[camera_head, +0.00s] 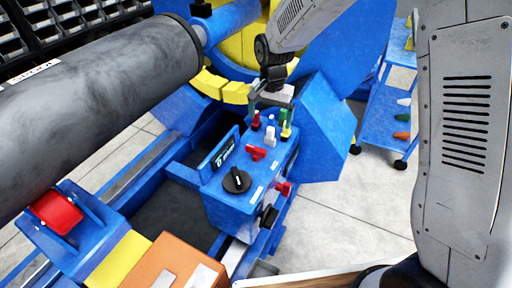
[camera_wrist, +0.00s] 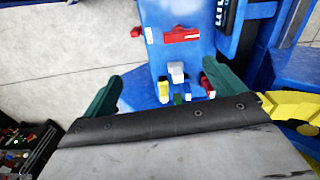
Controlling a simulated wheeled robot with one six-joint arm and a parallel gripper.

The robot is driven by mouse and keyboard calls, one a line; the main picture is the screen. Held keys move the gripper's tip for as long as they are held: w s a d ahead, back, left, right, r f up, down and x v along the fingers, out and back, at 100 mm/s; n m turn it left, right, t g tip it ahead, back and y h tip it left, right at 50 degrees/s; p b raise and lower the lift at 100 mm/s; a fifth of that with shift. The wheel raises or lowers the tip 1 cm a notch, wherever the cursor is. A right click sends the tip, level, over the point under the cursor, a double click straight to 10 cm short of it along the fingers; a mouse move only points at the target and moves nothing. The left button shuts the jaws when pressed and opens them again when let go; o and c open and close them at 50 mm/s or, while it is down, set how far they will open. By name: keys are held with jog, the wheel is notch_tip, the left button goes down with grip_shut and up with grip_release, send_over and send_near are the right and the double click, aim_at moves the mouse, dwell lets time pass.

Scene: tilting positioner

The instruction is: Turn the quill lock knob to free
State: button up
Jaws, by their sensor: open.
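The blue control box (camera_head: 228,208) carries several controls, and I cannot read which one is the quill lock knob. A black round knob with a white mark (camera_head: 237,181) is on its near top. A red T-shaped handle (camera_head: 256,152) lies further back and also shows in the wrist view (camera_wrist: 182,35). A red knob (camera_head: 282,188) and a black knob (camera_head: 268,217) stick out from the right side. My gripper (camera_head: 272,106) is open and empty above the small levers at the back. Its green fingers stand apart in the wrist view (camera_wrist: 164,92), near a white lever (camera_wrist: 176,72) and a red lever (camera_wrist: 207,85).
A black display reading in mm (camera_head: 224,154) stands at the box's left edge. A blue cart (camera_head: 382,130) stands at the right. Floor right of the box is clear.

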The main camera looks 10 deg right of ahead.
jog(key=m, duration=0.1)
send_over(256, 148)
notch_tip(256, 148, down, 8)
jog(key=shift+f, duration=0.2)
notch_tip(256, 148, down, 8)
jog(key=shift+r, duration=0.1)
jog(key=c, duration=1)
